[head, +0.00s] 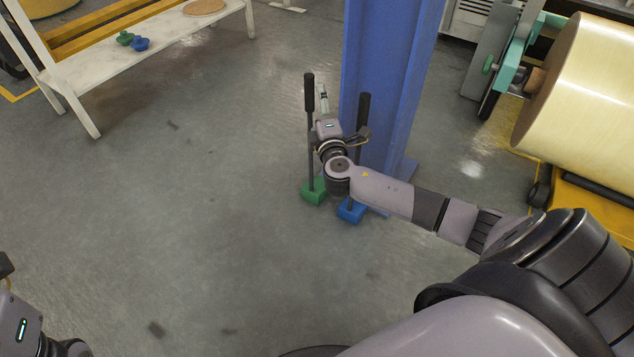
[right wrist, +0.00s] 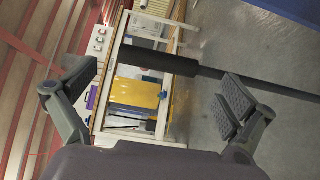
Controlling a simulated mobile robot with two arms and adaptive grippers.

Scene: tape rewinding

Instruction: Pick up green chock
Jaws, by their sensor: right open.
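The green chock (head: 314,192) stands on the floor near the base of a blue column, with a tall dark handle rising from it. The blue chock (head: 351,211) stands to its right with a similar handle. My right gripper (head: 338,112) is open, up among the two handles and close to the green chock's handle. In the right wrist view a dark handle grip (right wrist: 168,61) and its rod cross ahead of the open right gripper (right wrist: 157,88); contact is not clear. My left gripper (head: 6,266) shows only partly at the left edge.
The blue column (head: 382,75) stands right behind the chocks. A white bench (head: 90,65) at upper left holds small green and blue objects. A large pale roll (head: 585,95) is at the right. The floor left of the chocks is clear.

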